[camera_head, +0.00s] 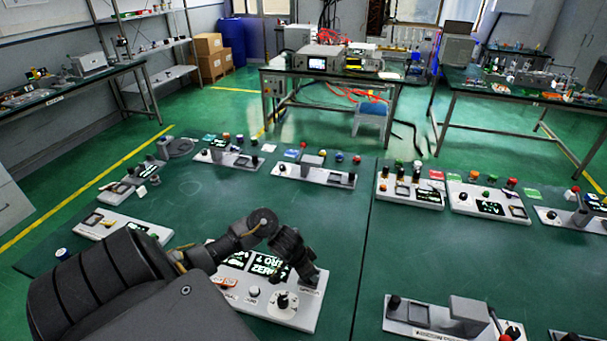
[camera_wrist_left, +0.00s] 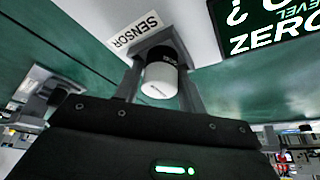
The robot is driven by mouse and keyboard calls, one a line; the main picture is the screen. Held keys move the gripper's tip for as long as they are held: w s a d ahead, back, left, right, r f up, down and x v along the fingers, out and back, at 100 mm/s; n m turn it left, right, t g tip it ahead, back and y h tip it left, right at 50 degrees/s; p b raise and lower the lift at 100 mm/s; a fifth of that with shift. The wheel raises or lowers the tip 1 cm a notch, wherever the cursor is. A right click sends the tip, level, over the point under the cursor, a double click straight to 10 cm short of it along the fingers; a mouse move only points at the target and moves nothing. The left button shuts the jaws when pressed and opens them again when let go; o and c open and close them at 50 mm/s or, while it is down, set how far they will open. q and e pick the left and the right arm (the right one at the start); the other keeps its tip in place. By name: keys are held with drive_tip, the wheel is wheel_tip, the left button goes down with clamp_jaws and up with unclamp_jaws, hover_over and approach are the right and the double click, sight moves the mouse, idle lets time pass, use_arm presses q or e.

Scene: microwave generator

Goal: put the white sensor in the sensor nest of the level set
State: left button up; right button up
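The level set is a white panel (camera_head: 308,310) at the front middle of the green table, with a black screen reading ZERO, a knob and a round dial. My left gripper (camera_head: 312,278) is over its right back corner, pointing down. In the left wrist view, the fingers (camera_wrist_left: 162,85) are closed on both sides of the white sensor (camera_wrist_left: 159,82), a short cylinder with a black band. The sensor's black end meets a grey nest (camera_wrist_left: 150,50) beside the SENSOR label (camera_wrist_left: 137,31). I cannot tell how deep it sits. My right gripper is not in view.
Other white panels stand around: one at the front right (camera_head: 440,325), several along the back, such as the one at back middle (camera_head: 315,177). A small dark-blue round part (camera_head: 62,254) lies at the left edge.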

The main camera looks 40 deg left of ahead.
use_arm(q)
drive_tip(key=p+v, duration=0.3)
drive_tip(key=v, duration=0.9)
drive_tip(key=shift+p, duration=0.35)
drive_tip(key=shift+r, duration=0.15)
drive_tip(key=shift+a, duration=0.1)
